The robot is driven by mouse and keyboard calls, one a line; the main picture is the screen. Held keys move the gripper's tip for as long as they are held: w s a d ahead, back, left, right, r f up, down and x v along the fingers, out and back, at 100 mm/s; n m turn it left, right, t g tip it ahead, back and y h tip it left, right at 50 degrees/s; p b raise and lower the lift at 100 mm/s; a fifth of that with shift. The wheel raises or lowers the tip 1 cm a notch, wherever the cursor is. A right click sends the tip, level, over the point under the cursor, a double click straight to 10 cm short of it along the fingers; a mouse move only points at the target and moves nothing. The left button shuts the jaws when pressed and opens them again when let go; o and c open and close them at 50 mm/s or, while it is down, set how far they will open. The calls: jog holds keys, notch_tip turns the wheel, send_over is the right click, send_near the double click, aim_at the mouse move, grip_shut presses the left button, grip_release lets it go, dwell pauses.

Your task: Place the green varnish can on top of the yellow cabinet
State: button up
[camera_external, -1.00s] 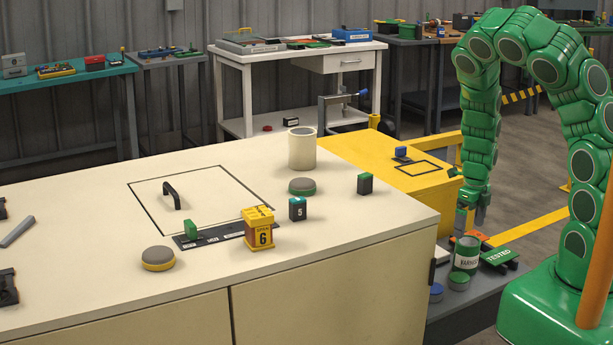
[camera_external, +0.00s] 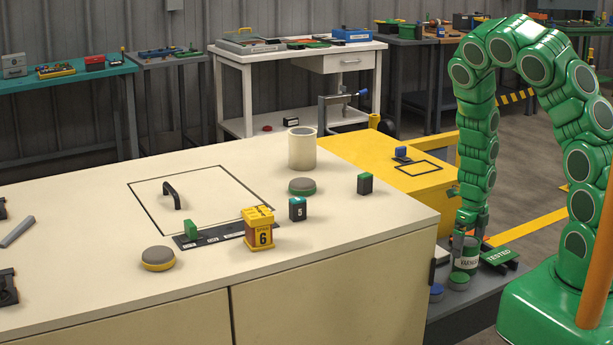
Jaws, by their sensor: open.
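The green varnish can (camera_external: 467,262), with a pale label, stands upright on a low grey surface to the right of the cream cabinet. My gripper (camera_external: 467,246) points down at the can, with its fingers at the can's upper part. The jaws are open, and I cannot tell whether a finger touches the can. The gripper hides part of the can's top. The yellow cabinet (camera_external: 430,184) stands behind the cream cabinet. Its top carries a black outlined rectangle and a small blue-topped block (camera_external: 401,153).
A green "TESTED" block (camera_external: 499,256) lies right of the can. A green-topped disc (camera_external: 459,282) and a blue-topped disc (camera_external: 437,291) sit close in front of it. The cream cabinet (camera_external: 330,240) edges the left side. The outlined rectangle on the yellow top is empty.

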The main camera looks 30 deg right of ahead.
jog(key=shift+f, duration=1.3)
jog(key=c, duration=1.4)
jog(key=shift+r, duration=0.15)
jog(key=shift+r, duration=4.85)
jog(key=shift+a, duration=0.1)
